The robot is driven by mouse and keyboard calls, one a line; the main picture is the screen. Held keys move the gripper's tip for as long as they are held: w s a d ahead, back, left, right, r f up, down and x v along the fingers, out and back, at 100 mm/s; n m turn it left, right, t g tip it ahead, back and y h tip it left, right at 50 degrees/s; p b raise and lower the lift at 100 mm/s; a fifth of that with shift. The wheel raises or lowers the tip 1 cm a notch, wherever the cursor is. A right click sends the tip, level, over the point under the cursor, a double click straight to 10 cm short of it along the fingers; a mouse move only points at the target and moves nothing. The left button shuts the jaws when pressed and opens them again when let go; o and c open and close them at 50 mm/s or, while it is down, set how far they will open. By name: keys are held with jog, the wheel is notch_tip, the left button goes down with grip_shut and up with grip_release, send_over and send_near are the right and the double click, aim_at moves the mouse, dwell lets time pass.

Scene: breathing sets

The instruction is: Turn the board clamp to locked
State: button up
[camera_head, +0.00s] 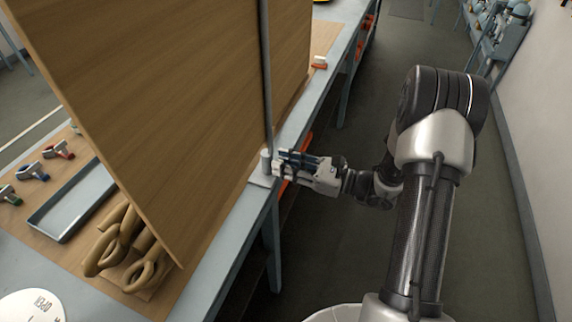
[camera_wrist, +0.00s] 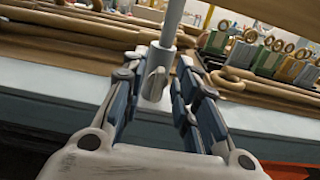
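The board clamp (camera_head: 265,161) is a pale grey fitting at the foot of a thin upright post, at the bench edge beside the large wooden board (camera_head: 170,80). In the wrist view the clamp (camera_wrist: 155,85) shows a small upright grey lever in front of the post. My gripper (camera_head: 279,161) is at the clamp, level with it, coming from the aisle side. In the wrist view my gripper (camera_wrist: 159,66) has its two fingers apart, one on each side of the lever, with gaps visible. Whether either finger touches it I cannot tell. No locked mark shows on the clamp.
The bench edge (camera_head: 228,245) runs along the board. Behind the board are a grey tray (camera_head: 75,205), tan tubes (camera_head: 118,240) and several small coloured clips. A white disc (camera_head: 30,308) reading OPEN lies at lower left. The aisle floor (camera_head: 330,250) is clear.

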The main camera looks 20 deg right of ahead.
jog(key=shift+c, duration=0.3)
grip_shut()
dwell(0.5)
jog(key=m+p, duration=0.3)
jog(key=m, duration=0.3)
jog(key=f+m+p, duration=0.1)
jog(key=m+p, duration=0.3)
jog(key=m, duration=0.2)
jog(key=w+m+p, duration=0.1)
jog(key=m+p, duration=0.3)
jog(key=m, duration=0.2)
jog(key=shift+d+f, duration=0.15)
jog(key=shift+d, duration=0.2)
dwell(0.3)
